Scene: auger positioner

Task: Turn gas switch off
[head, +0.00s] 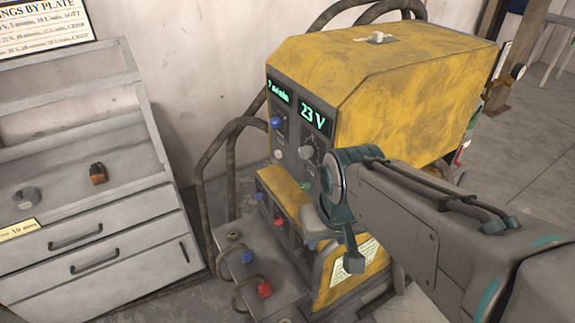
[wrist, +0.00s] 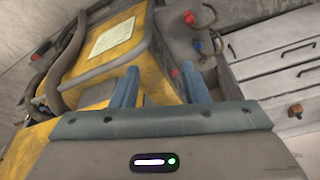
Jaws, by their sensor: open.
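The yellow welding machine (head: 390,85) stands against the wall in the head view, its grey front panel facing left. The panel has two green displays, one reading 23 V, with blue and grey knobs and a green button (head: 305,186) below. A small pale switch (head: 377,38) sits on a plate on top of the machine. No label marks which control is the gas switch. My gripper (head: 332,246) is in front of the machine's lower front, pointing down. In the wrist view my gripper (wrist: 158,85) shows two blue fingers spread apart, with nothing between them.
A grey drawer cabinet (head: 95,240) stands at the left, with an orange-brown item (head: 98,173) and a grey round part (head: 27,197) on it. Cables loop between cabinet and machine. A low grey box with blue and red connectors (head: 264,288) is below the panel.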

